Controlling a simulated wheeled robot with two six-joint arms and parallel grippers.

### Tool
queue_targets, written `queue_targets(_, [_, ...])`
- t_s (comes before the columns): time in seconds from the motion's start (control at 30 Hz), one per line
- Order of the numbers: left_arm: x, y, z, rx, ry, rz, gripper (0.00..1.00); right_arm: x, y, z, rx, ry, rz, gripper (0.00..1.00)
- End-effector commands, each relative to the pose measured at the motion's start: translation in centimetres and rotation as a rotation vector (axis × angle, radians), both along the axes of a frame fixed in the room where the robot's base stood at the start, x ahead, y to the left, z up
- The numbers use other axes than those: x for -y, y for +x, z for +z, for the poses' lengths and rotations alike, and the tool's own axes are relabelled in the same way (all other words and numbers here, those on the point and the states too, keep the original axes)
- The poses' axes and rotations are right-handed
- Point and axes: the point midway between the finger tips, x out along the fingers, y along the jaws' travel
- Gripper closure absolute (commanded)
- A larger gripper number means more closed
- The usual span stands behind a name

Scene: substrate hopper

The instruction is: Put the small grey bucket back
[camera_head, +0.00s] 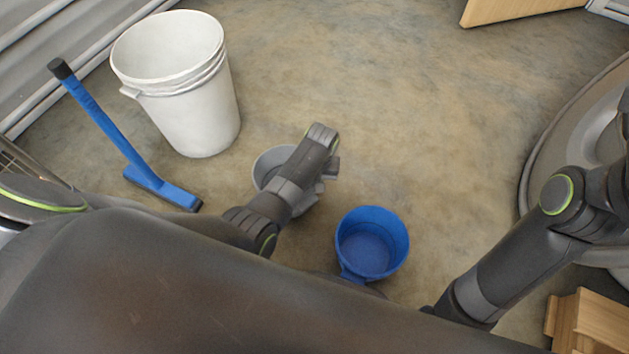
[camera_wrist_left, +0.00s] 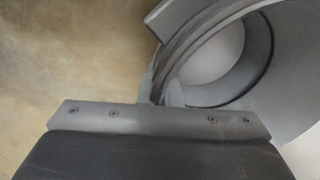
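The small grey bucket (camera_head: 268,165) is on or just above the floor in the middle of the head view, partly hidden by my left arm. My left gripper (camera_head: 326,180) is at the bucket's right side. In the left wrist view the bucket (camera_wrist_left: 235,60) fills the upper right, with its open mouth and inside showing. The fingers of my left gripper (camera_wrist_left: 160,90) stand close together on either side of its rim and look closed on it. Whether the bucket touches the floor is hard to tell. My right gripper is out of view; only its arm shows at right.
A blue bucket (camera_head: 372,243) stands just right of the grey one. A large white bucket (camera_head: 180,95) stands behind left, beside a blue long-handled tool (camera_head: 115,137). A round grey container (camera_head: 560,135) is at right, a wooden piece (camera_head: 590,322) lower right. Floor behind is clear.

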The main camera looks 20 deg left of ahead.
Motion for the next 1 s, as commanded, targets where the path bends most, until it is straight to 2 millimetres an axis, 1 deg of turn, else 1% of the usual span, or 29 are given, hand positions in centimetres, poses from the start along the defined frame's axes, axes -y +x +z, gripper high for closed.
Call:
queue_targets(0.27, [-0.02, 0.04, 0.03, 0.001, 0.0, 0.0, 1.0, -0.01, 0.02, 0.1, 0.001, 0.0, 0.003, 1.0])
queue_targets(0.4, [-0.02, 0.04, -0.32, 0.001, 0.001, 0.0, 1.0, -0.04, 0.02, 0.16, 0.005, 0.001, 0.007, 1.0])
queue_targets(0.5, [-0.01, 0.01, -0.33, 0.0, 0.0, 0.0, 0.86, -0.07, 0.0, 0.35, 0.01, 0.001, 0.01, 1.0])
queue_targets(0.6, [-0.02, 0.0, -0.33, 0.0, 0.0, 0.0, 0.75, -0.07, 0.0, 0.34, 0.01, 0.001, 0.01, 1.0])
queue_targets(0.87, [-0.01, 0.0, -0.3, 0.0, 0.0, 0.0, 0.75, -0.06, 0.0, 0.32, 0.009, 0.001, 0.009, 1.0])
queue_targets(1.0, [0.0, -0.02, 0.16, -0.001, 0.0, 0.0, 0.75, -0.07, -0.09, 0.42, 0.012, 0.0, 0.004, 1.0])
